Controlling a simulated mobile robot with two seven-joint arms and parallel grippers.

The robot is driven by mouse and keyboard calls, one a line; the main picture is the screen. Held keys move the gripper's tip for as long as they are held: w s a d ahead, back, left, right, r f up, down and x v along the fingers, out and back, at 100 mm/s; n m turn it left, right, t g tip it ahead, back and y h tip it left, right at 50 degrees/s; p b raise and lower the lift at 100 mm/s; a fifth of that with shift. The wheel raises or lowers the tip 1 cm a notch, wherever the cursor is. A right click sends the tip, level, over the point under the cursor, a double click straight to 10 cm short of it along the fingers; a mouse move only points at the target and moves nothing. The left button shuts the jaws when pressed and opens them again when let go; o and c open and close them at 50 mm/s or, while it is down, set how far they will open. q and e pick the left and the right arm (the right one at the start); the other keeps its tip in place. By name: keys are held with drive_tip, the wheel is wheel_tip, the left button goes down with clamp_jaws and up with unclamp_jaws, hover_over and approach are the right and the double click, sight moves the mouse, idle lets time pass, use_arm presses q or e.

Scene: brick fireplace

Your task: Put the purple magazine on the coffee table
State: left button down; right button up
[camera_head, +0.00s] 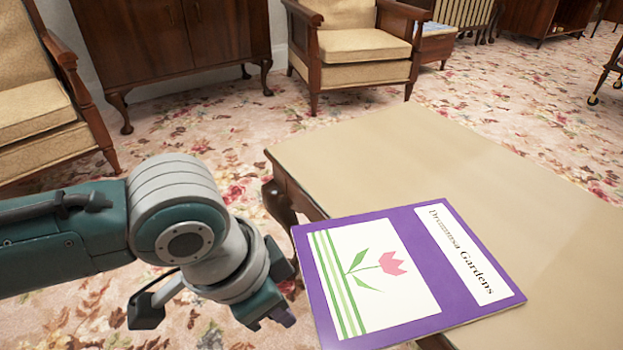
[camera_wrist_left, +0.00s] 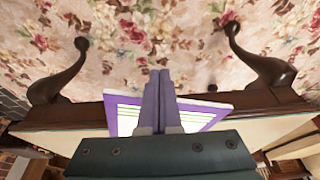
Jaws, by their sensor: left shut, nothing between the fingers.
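The purple magazine (camera_head: 408,268) lies face up on the near left part of the beige-topped coffee table (camera_head: 400,165). Its cover has a pink tulip panel and a white title strip. Its left end reaches out past the table's edge. My left gripper (camera_head: 286,316) is just left of that end, shut and empty. In the left wrist view, the shut fingers (camera_wrist_left: 157,92) stand in front of the magazine (camera_wrist_left: 208,112) and hide part of it. I cannot tell whether they touch it. The table's dark wooden edge (camera_wrist_left: 75,113) shows there too. My right gripper is not in view.
A cream armchair (camera_head: 355,45) and a dark wooden cabinet (camera_head: 170,40) stand at the back. Another armchair (camera_head: 40,110) is at the left. Flowered carpet (camera_head: 200,130) lies open between them and the table. Most of the tabletop beyond the magazine is bare.

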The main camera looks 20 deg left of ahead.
sight(345, 276)
use_arm(q)
drive_tip(key=shift+w+d+r+b, duration=0.1)
drive_tip(key=shift+w+d+b, duration=0.2)
drive_tip(key=shift+w+d, duration=0.4)
drive_tip(key=shift+w+a, duration=0.1)
drive_tip(key=w+d+b, duration=0.1)
drive_tip(key=w+d, duration=0.1)
drive_tip(key=w+d+b, duration=0.1)
drive_tip(key=w+d, duration=0.1)
drive_tip(key=w, duration=0.1)
drive_tip(key=shift+w+d, duration=0.15)
drive_tip(key=shift+w, duration=0.05)
drive_tip(key=shift+w+d, duration=0.15)
drive_tip(key=shift+w, duration=0.1)
